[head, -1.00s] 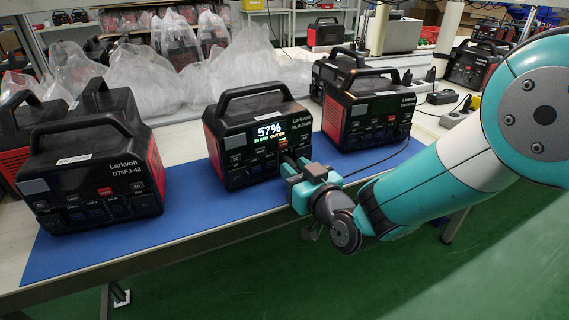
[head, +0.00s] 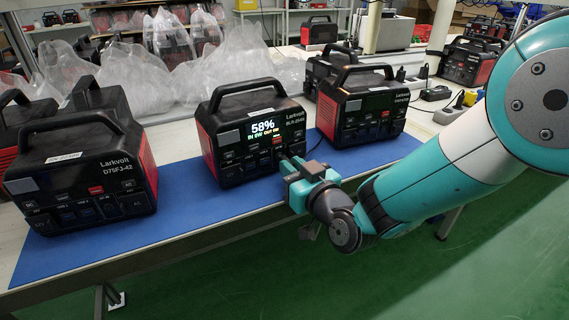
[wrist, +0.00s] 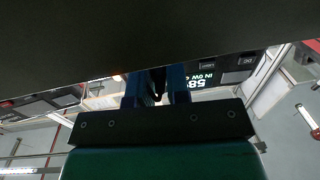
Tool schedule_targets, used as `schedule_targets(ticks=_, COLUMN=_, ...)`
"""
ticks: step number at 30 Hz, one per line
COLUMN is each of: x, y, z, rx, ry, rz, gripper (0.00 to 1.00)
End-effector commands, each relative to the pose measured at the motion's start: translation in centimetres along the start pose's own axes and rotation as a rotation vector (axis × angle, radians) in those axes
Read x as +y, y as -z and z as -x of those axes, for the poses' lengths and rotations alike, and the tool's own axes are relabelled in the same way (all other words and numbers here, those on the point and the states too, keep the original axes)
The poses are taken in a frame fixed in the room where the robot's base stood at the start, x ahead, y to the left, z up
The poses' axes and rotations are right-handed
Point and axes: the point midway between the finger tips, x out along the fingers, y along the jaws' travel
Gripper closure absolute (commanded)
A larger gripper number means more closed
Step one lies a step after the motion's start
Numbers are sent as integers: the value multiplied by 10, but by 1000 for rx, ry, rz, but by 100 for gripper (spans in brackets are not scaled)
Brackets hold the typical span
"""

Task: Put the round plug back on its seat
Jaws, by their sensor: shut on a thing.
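The middle power station (head: 230,150) is black with red ends and a carry handle. Its lit screen (head: 262,127) reads 58% in the head view; the screen also shows upside down in the wrist view (wrist: 200,80). My gripper (head: 287,166) is at the lower right of its front face, shut on a dark thing, likely the round plug (wrist: 158,84), seen only as a dark shape between the blue fingers in the wrist view. The head view hides the plug's tip and its seat, so I cannot tell whether they touch.
Another power station (head: 75,190) stands at left and one (head: 365,115) close at right. All three are on a blue mat (head: 190,205). Clear plastic bags (head: 180,70) lie behind. The green floor (head: 260,280) in front is clear.

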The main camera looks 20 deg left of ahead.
Motion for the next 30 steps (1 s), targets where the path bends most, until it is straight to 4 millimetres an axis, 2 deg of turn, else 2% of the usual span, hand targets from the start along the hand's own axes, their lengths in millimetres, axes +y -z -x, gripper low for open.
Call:
schedule_targets(ticks=22, x=0, y=-2, z=28, rx=0, ry=-1, rz=0, gripper=100)
schedule_targets(ticks=30, x=0, y=0, z=32, rx=0, ry=0, rz=-1, gripper=100)
